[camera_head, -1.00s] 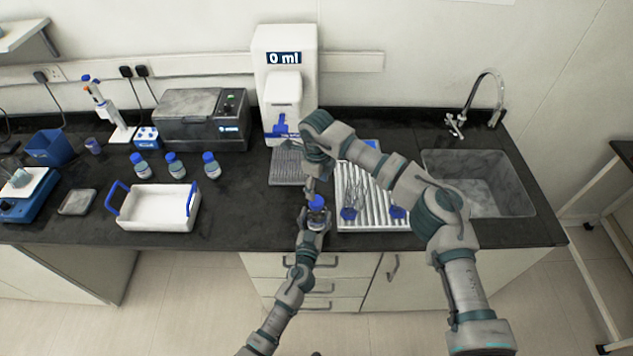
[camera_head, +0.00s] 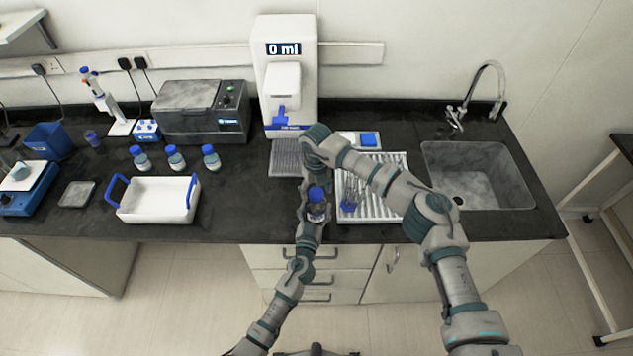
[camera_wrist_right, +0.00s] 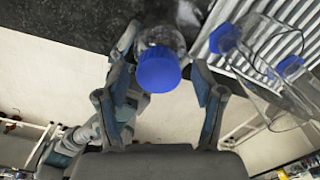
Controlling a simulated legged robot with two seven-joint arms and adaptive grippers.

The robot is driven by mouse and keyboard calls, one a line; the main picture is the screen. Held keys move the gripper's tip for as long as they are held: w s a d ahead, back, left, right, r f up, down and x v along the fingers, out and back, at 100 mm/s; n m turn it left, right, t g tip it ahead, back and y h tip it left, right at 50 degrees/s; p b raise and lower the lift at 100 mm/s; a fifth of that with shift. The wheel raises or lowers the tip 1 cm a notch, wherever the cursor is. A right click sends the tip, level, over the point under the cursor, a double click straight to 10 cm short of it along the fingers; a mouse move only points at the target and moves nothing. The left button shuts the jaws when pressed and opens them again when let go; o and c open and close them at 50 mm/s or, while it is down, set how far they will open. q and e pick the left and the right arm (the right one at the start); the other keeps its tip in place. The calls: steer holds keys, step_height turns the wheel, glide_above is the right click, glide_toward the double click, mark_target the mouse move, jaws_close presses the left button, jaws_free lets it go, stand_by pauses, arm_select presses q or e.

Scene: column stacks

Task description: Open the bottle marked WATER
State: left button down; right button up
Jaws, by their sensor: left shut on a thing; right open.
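A clear bottle (camera_head: 317,212) with a blue screw cap (camera_head: 317,192) is in front of the counter's middle. My left gripper (camera_head: 313,220) is shut on its body and holds it with the cap up. My right gripper (camera_wrist_right: 160,92) is open. In the right wrist view the blue cap (camera_wrist_right: 158,70) lies between its spread fingers, with the bottle body behind it. I cannot tell whether the fingers touch the cap. The cap is on the bottle. Any label on the bottle is too small or hidden to read.
A ribbed draining rack (camera_head: 376,212) with blue-capped glassware (camera_head: 350,200) stands close right of the bottle. A dispenser (camera_head: 285,80) reading "0 ml" stands behind. A white tray (camera_head: 155,212) and several blue-capped bottles (camera_head: 175,158) are left. A sink (camera_head: 470,185) is right.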

steer(key=shift+f, duration=0.35)
steer(key=c, duration=1.2)
steer(key=n, duration=0.7)
steer(key=shift+w, duration=0.1)
arm_select(q)
steer(key=shift+a+f, duration=0.1)
arm_select(e)
steer(key=shift+s+r, duration=0.2)
steer(key=shift+r, duration=0.1)
